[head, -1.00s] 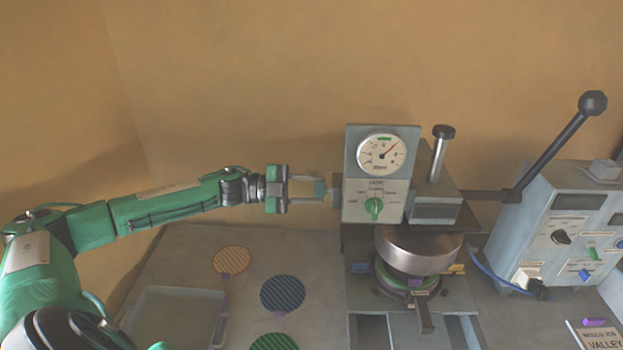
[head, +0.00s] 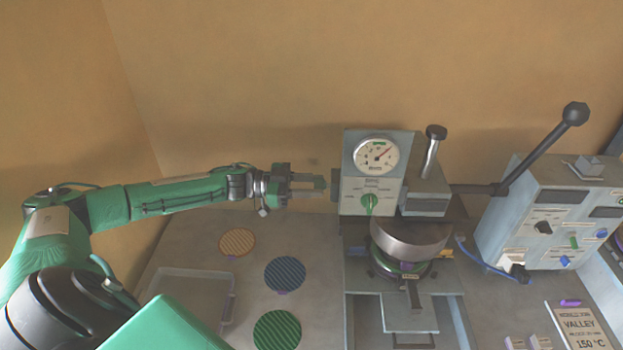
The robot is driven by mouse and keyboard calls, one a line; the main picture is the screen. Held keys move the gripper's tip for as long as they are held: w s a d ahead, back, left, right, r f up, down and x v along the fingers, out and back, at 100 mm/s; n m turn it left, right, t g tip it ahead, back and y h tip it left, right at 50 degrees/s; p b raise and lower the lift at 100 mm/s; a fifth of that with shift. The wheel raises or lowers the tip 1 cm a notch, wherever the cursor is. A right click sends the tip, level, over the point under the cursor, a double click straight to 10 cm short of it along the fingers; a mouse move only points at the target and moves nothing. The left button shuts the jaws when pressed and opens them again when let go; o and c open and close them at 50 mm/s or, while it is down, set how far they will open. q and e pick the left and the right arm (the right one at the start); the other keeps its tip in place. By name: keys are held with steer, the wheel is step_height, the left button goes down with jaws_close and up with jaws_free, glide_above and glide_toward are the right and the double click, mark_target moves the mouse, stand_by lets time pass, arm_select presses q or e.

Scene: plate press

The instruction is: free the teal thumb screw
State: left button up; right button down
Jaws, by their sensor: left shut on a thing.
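The press (head: 372,205) stands right of the middle, with a round gauge and a green knob on its front. My left gripper (head: 318,184) reaches in from the left, level with the press head, and is shut on a small teal thing, which I take as the teal thumb screw (head: 308,185). The fingers largely hide it. A dark boss (head: 335,184) sits on the press's left side, just beyond the fingertips. A narrow gap seems to show there, but I cannot tell for sure whether the screw is clear of the press. My right gripper is not in view.
Orange (head: 237,242), blue (head: 285,274) and green (head: 277,330) striped discs lie on the bench, beside a shallow tray (head: 181,274). A long black-knobbed lever (head: 540,150) rises right of the press. A control box (head: 550,225) stands at the far right.

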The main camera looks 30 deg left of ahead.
arm_select(q)
steer(key=shift+n+p, duration=0.3)
steer(key=shift+n, duration=0.3)
steer(key=o, duration=1)
steer(key=shift+f, duration=0.1)
